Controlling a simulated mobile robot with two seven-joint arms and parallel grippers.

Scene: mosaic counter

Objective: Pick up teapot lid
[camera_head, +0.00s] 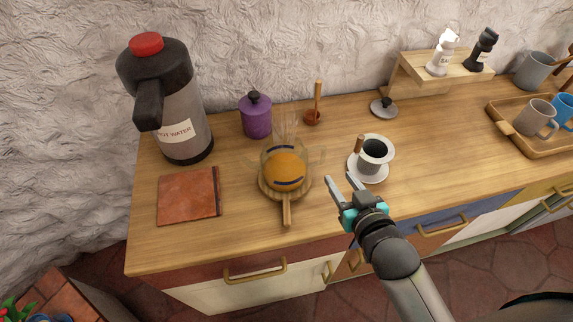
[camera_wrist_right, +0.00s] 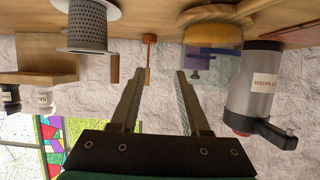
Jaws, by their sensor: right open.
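A small grey lid (camera_head: 384,107) with a dark knob lies on the wooden counter near the back, left of the wooden shelf. A clear glass teapot (camera_head: 285,168) with orange-brown content stands on a round wooden trivet with a handle. It also shows in the right wrist view (camera_wrist_right: 212,36), which is upside down. My right gripper (camera_head: 341,179) is open and empty above the counter's front part, right of the teapot and in front of the dark cup. Its two fingers (camera_wrist_right: 160,76) are apart with nothing between them. The lid is not clearly visible in the wrist view. My left gripper is not in view.
A purple canister (camera_head: 256,118), a wooden dipper (camera_head: 316,104), a hot water flask (camera_head: 177,100) and a brown book (camera_head: 188,196) stand or lie further left. A tray (camera_head: 516,132) with mugs is at right.

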